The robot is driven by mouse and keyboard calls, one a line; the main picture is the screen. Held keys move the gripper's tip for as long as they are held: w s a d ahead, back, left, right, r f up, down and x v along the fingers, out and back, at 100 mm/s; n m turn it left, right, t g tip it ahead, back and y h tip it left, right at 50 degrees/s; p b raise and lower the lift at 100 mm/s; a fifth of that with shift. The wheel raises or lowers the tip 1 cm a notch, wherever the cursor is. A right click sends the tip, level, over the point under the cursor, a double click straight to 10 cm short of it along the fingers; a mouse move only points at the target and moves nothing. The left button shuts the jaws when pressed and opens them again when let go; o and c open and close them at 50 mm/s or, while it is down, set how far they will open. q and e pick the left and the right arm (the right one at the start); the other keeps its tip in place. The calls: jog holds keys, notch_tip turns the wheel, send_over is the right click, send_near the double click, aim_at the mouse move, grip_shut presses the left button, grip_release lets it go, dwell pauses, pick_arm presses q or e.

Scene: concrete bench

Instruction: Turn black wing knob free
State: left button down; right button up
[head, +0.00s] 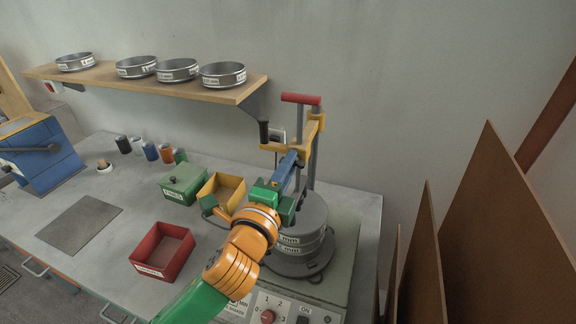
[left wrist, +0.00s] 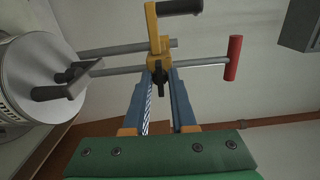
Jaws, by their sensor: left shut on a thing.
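The black wing knob (left wrist: 160,75) sits on the yellow clamp bracket (left wrist: 156,50) in the left wrist view, between the blue fingertips. My left gripper (head: 292,160) is shut on it; the same gripper shows in the left wrist view (left wrist: 161,76). In the head view the fingers reach up to the yellow bracket (head: 292,145) above the sieve stack (head: 309,216). The knob itself is hidden there by the gripper. My right gripper is in neither view.
A red-topped post (head: 301,99) and a black crank handle (head: 264,132) stand by the bracket. Yellow (head: 211,189), green (head: 169,190) and red (head: 157,267) boxes lie left. A shelf (head: 150,83) with several sieves hangs behind. Brown boards (head: 490,230) stand right.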

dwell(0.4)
pick_arm(q)
jog(key=c, duration=0.7)
grip_release()
jog(key=shift+c, duration=0.2)
jog(key=b+v, duration=0.2)
jog(key=v, duration=0.5)
